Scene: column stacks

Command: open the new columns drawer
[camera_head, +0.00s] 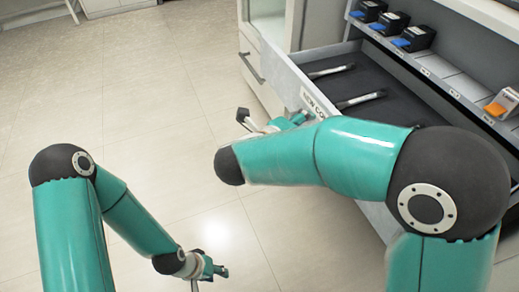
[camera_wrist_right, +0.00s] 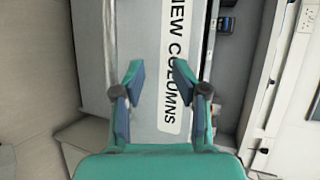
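The new columns drawer (camera_head: 283,72) is pulled out from the cabinet at the right of the head view. Its dark inside shows, with two slim columns (camera_head: 331,71) (camera_head: 361,100) lying in it. The white label (camera_wrist_right: 175,65) reading "NEW COLUMNS" fills the middle of the right wrist view. My right gripper (camera_wrist_right: 160,72) is open, its two fingers apart in front of the drawer's labelled face; I cannot tell whether it touches. In the head view my right arm partly hides it and the near part of the drawer. My left gripper (camera_head: 217,271) hangs low over the floor, away from the drawer; its fingers are too small to read.
A shelf above the drawer holds several black and blue items (camera_head: 414,38) and an orange and white one (camera_head: 503,104). A lower cabinet front with a dark handle (camera_head: 251,68) stands left of the drawer. The tiled floor (camera_head: 150,90) at the left is clear.

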